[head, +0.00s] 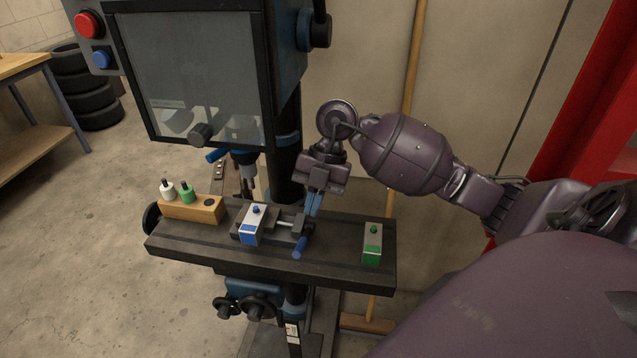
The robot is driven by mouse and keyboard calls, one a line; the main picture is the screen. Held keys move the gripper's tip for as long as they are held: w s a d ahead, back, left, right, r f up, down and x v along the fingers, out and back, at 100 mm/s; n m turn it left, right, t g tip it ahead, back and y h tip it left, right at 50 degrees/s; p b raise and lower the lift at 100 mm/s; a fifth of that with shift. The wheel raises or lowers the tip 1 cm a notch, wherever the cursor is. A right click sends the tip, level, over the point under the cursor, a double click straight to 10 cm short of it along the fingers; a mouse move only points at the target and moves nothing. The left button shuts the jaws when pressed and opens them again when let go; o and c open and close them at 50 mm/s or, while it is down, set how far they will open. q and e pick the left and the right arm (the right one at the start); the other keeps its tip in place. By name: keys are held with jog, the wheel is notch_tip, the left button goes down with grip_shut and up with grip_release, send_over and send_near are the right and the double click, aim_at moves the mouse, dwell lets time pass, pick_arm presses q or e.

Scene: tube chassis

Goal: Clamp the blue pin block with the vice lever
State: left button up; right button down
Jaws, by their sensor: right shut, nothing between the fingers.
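The blue pin block (249,236), silver with a blue front band and a blue pin on top, stands upright in the small dark vice (284,221) on the drill press table. The vice's screw runs to the right of the block. The vice lever (299,247) has a blue handle that points down toward the table's front edge. My right gripper (313,204) points down just above and behind the lever end of the vice. Its fingers are shut and empty. I cannot tell whether the fingertips touch the vice. My left gripper is out of view.
A green pin block (372,246) stands at the right of the dark table (335,264). A wooden holder (190,210) with a white and a green piece is at the left. The drill press column (284,160) and its shield (190,75) rise behind. The table between vice and green block is clear.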

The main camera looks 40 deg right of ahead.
aim_at(301, 244)
jog(key=x, duration=0.5)
jog(key=shift+a+f, duration=0.2)
jog(key=shift+f, duration=0.15)
jog(key=shift+a+f, duration=0.1)
jog(key=shift+f, duration=0.15)
